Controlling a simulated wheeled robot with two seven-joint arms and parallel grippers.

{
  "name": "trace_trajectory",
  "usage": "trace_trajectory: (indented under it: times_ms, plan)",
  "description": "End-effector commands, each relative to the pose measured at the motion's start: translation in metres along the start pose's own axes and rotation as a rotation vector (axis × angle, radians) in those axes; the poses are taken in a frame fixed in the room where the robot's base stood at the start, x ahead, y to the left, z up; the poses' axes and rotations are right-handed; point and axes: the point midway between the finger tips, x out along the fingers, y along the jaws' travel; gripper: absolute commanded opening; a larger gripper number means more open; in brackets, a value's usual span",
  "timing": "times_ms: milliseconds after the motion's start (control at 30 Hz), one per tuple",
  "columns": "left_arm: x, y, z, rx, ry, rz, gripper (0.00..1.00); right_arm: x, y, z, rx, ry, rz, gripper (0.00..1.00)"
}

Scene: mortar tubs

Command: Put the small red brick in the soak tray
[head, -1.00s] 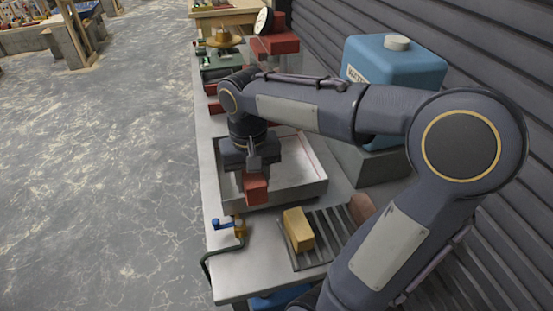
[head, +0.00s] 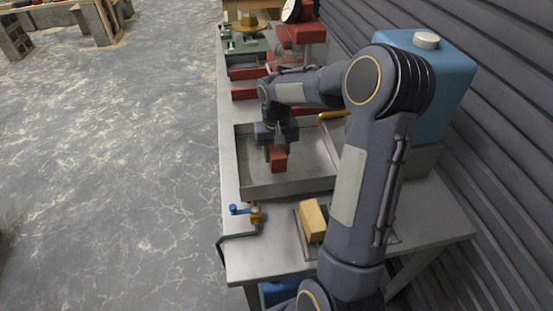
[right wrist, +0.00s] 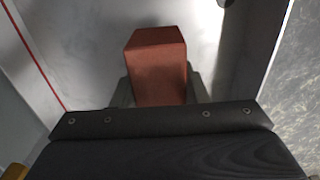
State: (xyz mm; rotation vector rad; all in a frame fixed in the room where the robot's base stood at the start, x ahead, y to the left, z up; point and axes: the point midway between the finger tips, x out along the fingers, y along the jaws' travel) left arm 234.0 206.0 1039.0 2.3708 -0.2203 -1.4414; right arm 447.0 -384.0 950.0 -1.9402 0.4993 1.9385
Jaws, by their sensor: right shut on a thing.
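The small red brick (head: 278,160) is held in my right gripper (head: 275,155), which points down over the soak tray (head: 290,185), a shallow grey metal tray on the bench. In the right wrist view the red brick (right wrist: 157,68) sits between the two fingers, with the tray's inside (right wrist: 80,45) behind it. A red line runs along the tray wall at the left of that view. I cannot tell whether the brick touches the tray floor. My left gripper is not in view.
A yellow brick (head: 312,220) lies on a slatted rack at the bench front. A blue-handled brass tap (head: 250,213) stands by the tray's near left corner. A blue water container (head: 440,80) stands at the right, by the ribbed wall. Red items (head: 245,73) lie beyond the tray.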

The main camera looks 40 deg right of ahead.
Motion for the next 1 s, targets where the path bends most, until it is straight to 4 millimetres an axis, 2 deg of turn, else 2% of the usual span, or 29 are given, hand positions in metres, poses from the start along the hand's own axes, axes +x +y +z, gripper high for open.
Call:
trace_trajectory:
  times_ms: [200,600,633,767,1000]
  plan:
    - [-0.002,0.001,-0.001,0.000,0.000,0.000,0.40,0.029,0.000,-0.001,0.000,-0.003,0.000,0.04]
    - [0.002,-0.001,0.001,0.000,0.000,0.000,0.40,0.036,0.000,-0.001,0.000,0.001,-0.001,0.04]
    - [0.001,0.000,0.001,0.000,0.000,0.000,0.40,0.035,0.000,-0.001,0.000,-0.001,0.000,0.44]
    - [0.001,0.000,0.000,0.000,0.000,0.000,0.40,0.035,0.000,-0.001,0.000,-0.001,0.000,0.61]
    - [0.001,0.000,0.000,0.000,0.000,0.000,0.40,0.035,0.000,-0.001,0.000,-0.001,0.000,0.62]
